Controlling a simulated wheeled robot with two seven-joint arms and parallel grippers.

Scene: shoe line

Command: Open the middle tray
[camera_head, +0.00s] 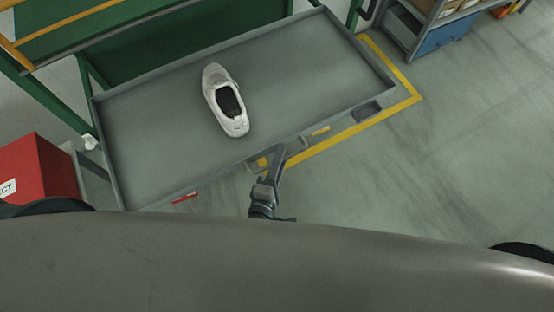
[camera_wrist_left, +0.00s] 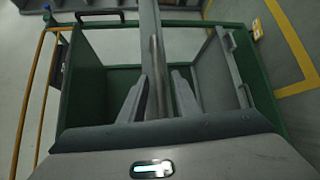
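The grey tray (camera_head: 160,150) stands out from the green rack (camera_head: 88,75) on the left and back, with a white shoe (camera_head: 226,100) lying on it. My left gripper (camera_head: 279,153) is at the middle of the tray's front edge, at the tray handle (camera_head: 303,143). The exact contact is hard to see. My right gripper is not in view.
A red bin (camera_head: 38,168) stands left of the tray. A shelf with a blue box (camera_head: 442,37) is at the upper right. Yellow floor tape (camera_head: 400,75) runs round the rack's place. The floor to the right (camera_head: 450,150) is clear.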

